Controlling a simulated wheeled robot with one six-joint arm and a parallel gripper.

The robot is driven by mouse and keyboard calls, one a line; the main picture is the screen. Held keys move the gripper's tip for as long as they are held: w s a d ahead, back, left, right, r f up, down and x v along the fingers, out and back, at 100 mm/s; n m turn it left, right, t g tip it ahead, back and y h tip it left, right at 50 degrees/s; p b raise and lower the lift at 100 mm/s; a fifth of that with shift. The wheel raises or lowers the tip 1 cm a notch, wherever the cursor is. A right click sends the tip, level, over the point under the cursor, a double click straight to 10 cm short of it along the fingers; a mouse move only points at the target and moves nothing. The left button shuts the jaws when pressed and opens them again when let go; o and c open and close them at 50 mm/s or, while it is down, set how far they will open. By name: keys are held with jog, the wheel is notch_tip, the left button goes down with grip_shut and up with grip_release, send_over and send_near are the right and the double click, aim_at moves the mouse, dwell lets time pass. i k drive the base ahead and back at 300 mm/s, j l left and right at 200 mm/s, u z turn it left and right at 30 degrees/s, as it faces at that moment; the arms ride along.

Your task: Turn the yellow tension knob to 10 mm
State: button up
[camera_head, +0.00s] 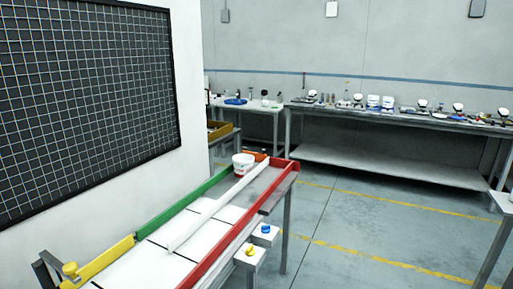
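A small yellow knob (250,250) sits on a white box (247,261) on the near right side of the bench, outside the red rail. A blue knob (265,229) sits on a similar white box just behind it. Another yellow knob-like part (70,270) stands at the near left end, by the yellow rail (108,260). The frame does not show which yellow part is the tension knob. No millimetre scale can be read. My gripper is not in view.
The bench has a red rail (222,245), a green rail (187,205), a white bar (215,208) and a white tub (243,163) at its far end. A wall with a black grid panel (85,95) stands left. Floor on the right (350,240) is clear.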

aim_at(249, 251)
jog(key=k, duration=0.25)
jog(key=i+j+u, duration=0.15)
jog(key=i, duration=0.4)
jog(key=i+j+u, duration=0.15)
jog(key=i, duration=0.45)
